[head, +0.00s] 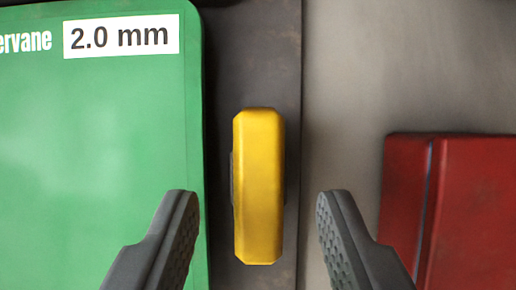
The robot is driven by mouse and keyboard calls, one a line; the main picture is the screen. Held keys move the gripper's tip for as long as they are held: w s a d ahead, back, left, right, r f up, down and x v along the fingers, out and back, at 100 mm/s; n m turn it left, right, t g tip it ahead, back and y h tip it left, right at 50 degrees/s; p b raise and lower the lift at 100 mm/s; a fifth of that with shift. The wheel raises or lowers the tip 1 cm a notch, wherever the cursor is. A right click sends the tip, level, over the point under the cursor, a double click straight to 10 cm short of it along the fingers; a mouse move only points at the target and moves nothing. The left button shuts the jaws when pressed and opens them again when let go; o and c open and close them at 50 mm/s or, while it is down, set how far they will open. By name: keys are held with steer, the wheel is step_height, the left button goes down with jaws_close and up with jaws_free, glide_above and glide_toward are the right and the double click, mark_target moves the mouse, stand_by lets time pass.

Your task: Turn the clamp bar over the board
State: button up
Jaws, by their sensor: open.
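A yellow bar (258,190), which looks like the clamp bar, lies lengthwise up and down the picture in the head view. It sits over a dark metal strip (262,60), beside the green board (100,150) and not across it. The board has a white label reading "2.0 mm" at its top. My gripper (257,200) is open, one finger on each side of the bar's lower half, with a gap on both sides. The left finger overlaps the board's right edge in the picture. Height above the bar cannot be told.
A red box-like object (470,210) with a seam stands at the right, just beyond my right finger. The grey surface (390,65) between the metal strip and the red object is bare.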

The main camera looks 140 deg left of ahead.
steer(key=shift+x, duration=1)
jaws_close()
